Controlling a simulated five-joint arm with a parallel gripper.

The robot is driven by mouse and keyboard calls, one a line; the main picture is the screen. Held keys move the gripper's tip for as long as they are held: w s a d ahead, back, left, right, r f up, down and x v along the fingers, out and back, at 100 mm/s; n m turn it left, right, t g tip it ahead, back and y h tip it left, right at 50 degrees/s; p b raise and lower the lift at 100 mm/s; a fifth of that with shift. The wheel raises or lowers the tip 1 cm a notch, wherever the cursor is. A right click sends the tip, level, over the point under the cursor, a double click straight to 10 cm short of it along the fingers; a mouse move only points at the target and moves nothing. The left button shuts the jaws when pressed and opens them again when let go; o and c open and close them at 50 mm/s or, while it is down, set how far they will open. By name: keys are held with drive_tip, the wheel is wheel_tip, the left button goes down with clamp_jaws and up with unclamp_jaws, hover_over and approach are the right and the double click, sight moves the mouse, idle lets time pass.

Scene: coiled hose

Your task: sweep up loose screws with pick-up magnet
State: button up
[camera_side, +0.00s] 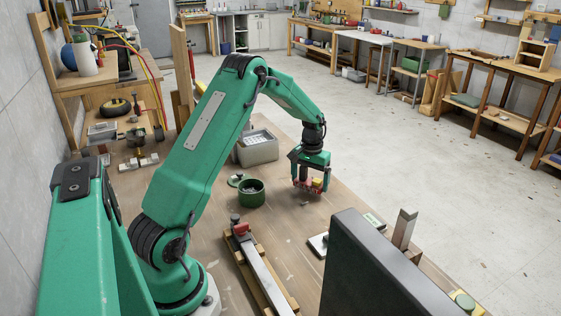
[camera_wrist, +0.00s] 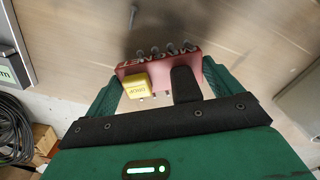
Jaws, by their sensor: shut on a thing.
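My gripper (camera_side: 311,178) is shut on the red pick-up magnet (camera_side: 314,186), low over the wooden bench right of its middle. In the wrist view the magnet (camera_wrist: 158,65) sits between the green fingers and has a yellow block marked DROP (camera_wrist: 136,87) on it. Several small grey screws (camera_wrist: 172,49) show along the magnet's far edge and appear to cling to it. One thin screw-like piece (camera_wrist: 133,16) lies apart on the bench top beyond. I cannot tell whether the magnet touches the bench.
A green round tin (camera_side: 251,193) and a grey bin (camera_side: 259,150) stand left of my gripper. A metal bar on wood (camera_side: 262,270) lies nearer. A dark upright panel (camera_side: 380,270) blocks the front right. A black coiled hose (camera_wrist: 14,145) shows at the wrist view's left.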

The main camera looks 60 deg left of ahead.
sight(320, 187)
drive_tip(key=shift+s, duration=1.9)
drive_tip(key=shift+w+d, duration=0.15)
drive_tip(key=shift+w+d, duration=0.6)
drive_tip(key=shift+w, duration=0.3)
drive_tip(key=shift+w+d, duration=0.55)
drive_tip(key=shift+w, duration=0.3)
drive_tip(key=shift+w+d, duration=0.6)
drive_tip(key=shift+w, duration=0.3)
drive_tip(key=shift+s, duration=0.15)
drive_tip(key=shift+s+d, duration=0.15)
drive_tip(key=shift+s, duration=0.8)
drive_tip(key=shift+s+d, duration=0.2)
drive_tip(key=shift+s, duration=0.8)
drive_tip(key=shift+s+d, duration=0.15)
drive_tip(key=shift+s, duration=0.8)
drive_tip(key=shift+r, duration=0.15)
wheel_tip(320, 187, up, 6)
drive_tip(key=shift+f, duration=0.1)
